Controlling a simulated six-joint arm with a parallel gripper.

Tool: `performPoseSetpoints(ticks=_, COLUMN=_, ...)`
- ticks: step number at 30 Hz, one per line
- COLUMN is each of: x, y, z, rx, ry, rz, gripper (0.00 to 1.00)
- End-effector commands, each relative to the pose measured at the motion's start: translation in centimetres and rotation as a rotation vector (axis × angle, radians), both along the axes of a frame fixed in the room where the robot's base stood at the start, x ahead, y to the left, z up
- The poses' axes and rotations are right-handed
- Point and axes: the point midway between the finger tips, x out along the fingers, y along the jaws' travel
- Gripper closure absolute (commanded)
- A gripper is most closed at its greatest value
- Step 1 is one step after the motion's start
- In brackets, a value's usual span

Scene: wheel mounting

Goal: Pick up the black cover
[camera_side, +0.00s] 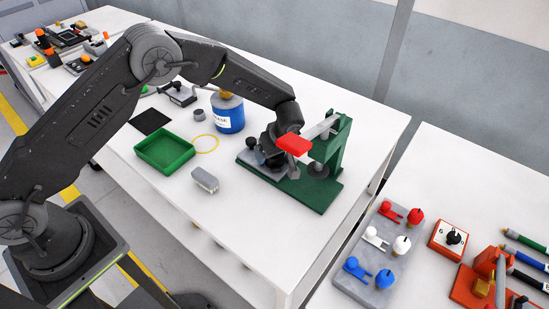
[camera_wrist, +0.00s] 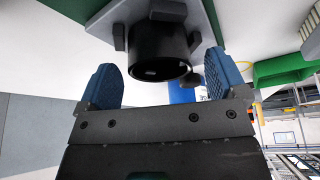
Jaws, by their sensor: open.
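A black cylindrical part (camera_wrist: 158,55), which looks like the black cover, sits in a grey holder (camera_wrist: 206,22) with dark clamp blocks in the wrist view. My gripper (camera_wrist: 161,70) has its two blue-padded fingers spread on either side of it, with visible gaps. In the side view my gripper (camera_side: 263,154) is low over the grey plate at the left end of the green press base (camera_side: 312,192). There the arm mostly hides the black part, so I cannot tell its contact with the fingers.
A blue can (camera_side: 229,118), a green tray (camera_side: 165,152), a yellow ring (camera_side: 206,143) and a grey block (camera_side: 205,180) are to the left. The table front is clear.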

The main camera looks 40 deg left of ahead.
Motion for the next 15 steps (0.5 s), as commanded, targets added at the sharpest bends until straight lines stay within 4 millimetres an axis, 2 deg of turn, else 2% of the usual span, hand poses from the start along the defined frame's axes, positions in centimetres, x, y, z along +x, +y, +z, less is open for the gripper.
performPoseSetpoints(ticks=8, x=0.08, y=0.12, z=-0.29, rx=-0.001, ry=-0.002, rz=-0.001, gripper=0.09)
performPoseSetpoints(ticks=15, x=0.06, y=0.12, z=-0.28, rx=0.0, ry=-0.001, rz=0.0, gripper=0.32)
